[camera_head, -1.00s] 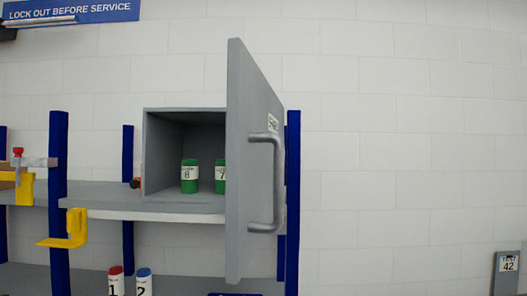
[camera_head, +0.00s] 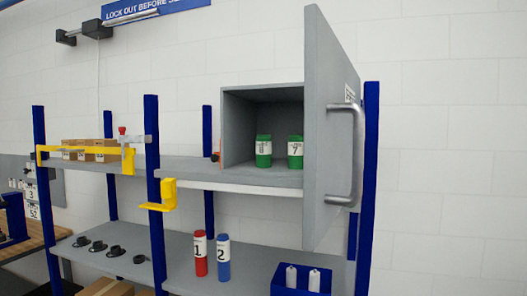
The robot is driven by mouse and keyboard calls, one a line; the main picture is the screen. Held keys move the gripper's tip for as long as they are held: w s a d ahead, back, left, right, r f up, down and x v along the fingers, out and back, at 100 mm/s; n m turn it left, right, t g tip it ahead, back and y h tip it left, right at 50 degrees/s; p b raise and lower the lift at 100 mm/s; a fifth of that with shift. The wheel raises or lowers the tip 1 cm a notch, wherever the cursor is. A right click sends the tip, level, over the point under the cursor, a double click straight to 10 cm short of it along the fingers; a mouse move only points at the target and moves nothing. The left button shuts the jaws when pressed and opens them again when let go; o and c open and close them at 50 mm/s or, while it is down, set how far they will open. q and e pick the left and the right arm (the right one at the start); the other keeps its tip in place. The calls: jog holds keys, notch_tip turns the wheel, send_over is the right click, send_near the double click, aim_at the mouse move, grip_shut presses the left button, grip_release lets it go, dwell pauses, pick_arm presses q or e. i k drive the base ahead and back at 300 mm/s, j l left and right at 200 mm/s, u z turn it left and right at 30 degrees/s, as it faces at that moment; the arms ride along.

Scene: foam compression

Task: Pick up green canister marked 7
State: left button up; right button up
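The green canister marked 7 (camera_head: 296,152) stands upright inside the open grey cabinet (camera_head: 235,130) on the upper shelf. A green canister marked 8 (camera_head: 264,151) stands to its left, with a gap between them. The cabinet's grey door (camera_head: 325,135) swings out toward me at the right of the opening, close beside canister 7 in the picture. The door has a long grey handle (camera_head: 357,155). Neither of my grippers shows in the head view.
The lower shelf (camera_head: 180,260) holds a red canister marked 1 (camera_head: 200,254), a blue canister marked 2 (camera_head: 223,258) and a blue bin (camera_head: 290,290) with white bottles. A yellow bracket (camera_head: 166,194) juts from the upper shelf edge. Cardboard boxes (camera_head: 85,150) sit further left.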

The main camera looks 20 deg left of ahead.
aim_at(295, 142)
jog(key=i+j, duration=0.1)
jog(key=j, duration=0.45)
jog(key=i+j, duration=0.15)
jog(key=j, duration=0.4)
jog(key=i+j+z, duration=0.1)
jog(key=j, duration=0.45)
jog(key=i+j, duration=0.1)
jog(key=j, duration=0.45)
